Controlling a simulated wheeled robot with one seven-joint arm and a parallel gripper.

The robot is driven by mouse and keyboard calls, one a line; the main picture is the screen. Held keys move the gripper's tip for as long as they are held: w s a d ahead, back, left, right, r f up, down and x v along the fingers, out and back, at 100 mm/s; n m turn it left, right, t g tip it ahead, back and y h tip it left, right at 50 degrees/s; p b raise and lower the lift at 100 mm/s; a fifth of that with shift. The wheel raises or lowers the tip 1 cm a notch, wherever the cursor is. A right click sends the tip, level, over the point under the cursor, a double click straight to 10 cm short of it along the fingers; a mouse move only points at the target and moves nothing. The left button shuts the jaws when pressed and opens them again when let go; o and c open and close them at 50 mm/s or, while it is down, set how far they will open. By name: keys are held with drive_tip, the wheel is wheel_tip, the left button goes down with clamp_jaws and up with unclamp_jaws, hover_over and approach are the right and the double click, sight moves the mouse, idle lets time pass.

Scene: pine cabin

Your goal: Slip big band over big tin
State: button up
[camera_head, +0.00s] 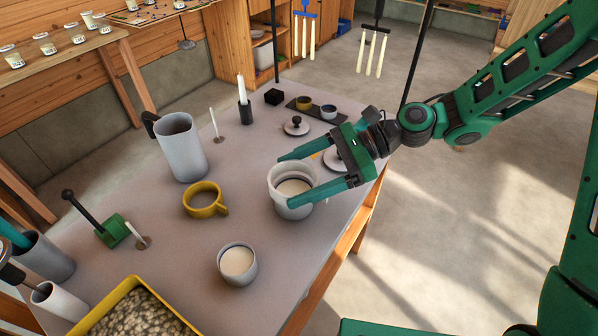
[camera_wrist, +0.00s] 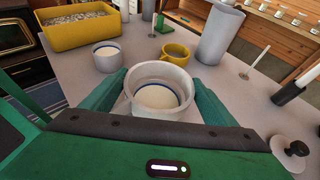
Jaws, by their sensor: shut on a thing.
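A pale grey-white band (camera_head: 279,192) stands around a tin of cream-coloured wax (camera_head: 294,187) near the table's right edge. My gripper (camera_head: 303,173) reaches in from the right, with its green fingers on opposite sides of the band, shut on it. In the wrist view the band (camera_wrist: 160,72) is upright between the fingers. The tin's wax (camera_wrist: 156,97) shows inside it, below the band's rim, with a dark blue ring around it. The tin's outer wall is hidden, and I cannot tell whether the band touches the table.
Another wax-filled tin (camera_head: 237,263) stands in front, with a yellow band with a handle (camera_head: 202,201) behind it. A grey pitcher (camera_head: 182,150), a candle holder (camera_head: 245,112), a knobbed lid (camera_head: 296,126) and a yellow tray of pebbles (camera_head: 137,312) surround a clear middle.

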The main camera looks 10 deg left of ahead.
drive_tip(key=shift+f, duration=2.15)
drive_tip(key=o, duration=1.1)
drive_tip(key=shift+r, duration=0.1)
drive_tip(key=shift+r, duration=3.9)
